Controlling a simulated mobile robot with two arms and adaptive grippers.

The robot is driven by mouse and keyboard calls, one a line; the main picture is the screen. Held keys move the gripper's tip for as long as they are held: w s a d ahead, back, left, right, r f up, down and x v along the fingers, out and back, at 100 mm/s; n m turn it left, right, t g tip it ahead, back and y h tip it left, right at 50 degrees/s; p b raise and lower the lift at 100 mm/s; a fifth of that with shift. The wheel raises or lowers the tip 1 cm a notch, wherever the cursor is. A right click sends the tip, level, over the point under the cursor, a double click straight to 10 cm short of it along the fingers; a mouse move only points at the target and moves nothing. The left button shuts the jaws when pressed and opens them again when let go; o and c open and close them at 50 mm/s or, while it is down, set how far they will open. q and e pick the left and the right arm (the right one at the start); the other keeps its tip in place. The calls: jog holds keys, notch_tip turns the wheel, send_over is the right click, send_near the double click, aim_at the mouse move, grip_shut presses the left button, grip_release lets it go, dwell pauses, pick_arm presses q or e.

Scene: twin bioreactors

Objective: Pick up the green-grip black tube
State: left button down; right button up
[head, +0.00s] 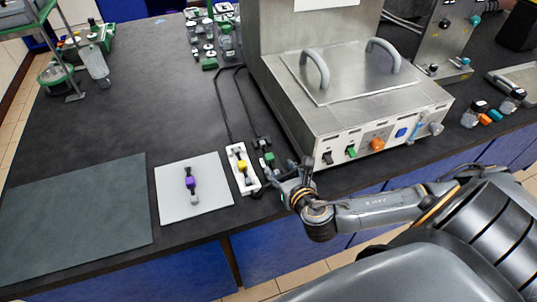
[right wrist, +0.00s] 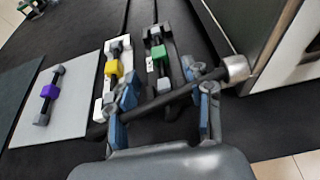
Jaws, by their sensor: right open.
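The green-grip black tube (right wrist: 158,50) lies in a narrow black holder, its green block showing between dark ends. In the head view its green grip (head: 268,158) shows just left of my right gripper (head: 281,172). In the right wrist view my right gripper (right wrist: 163,90) is open, with blue-padded fingers apart on either side of the holder's near end. The green grip lies beyond the fingertips, and nothing is visibly held. A dark rod with a silver end (right wrist: 235,68) crosses the fingers; I cannot tell what it belongs to. My left gripper is out of view.
A yellow-grip tube (head: 242,166) lies in a white holder close to the left. A purple-grip tube (head: 191,182) lies on a pale mat (head: 215,200). The metal bioreactor box (head: 345,125) stands close to the right. Black cables run behind the holders. The left bench is mostly clear.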

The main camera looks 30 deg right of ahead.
aim_at(270, 156)
jog(key=x, duration=0.3)
jog(key=shift+w+d+f, duration=0.1)
jog(key=shift+w+f, duration=0.05)
jog(key=shift+w, duration=0.35)
jog(key=shift+p+x, duration=0.45)
jog(key=shift+x, duration=0.35)
jog(key=x, duration=0.3)
jog(key=shift+w, duration=0.2)
jog(key=shift+c, duration=0.4)
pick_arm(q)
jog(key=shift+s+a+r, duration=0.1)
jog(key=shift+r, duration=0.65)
pick_arm(e)
grip_shut()
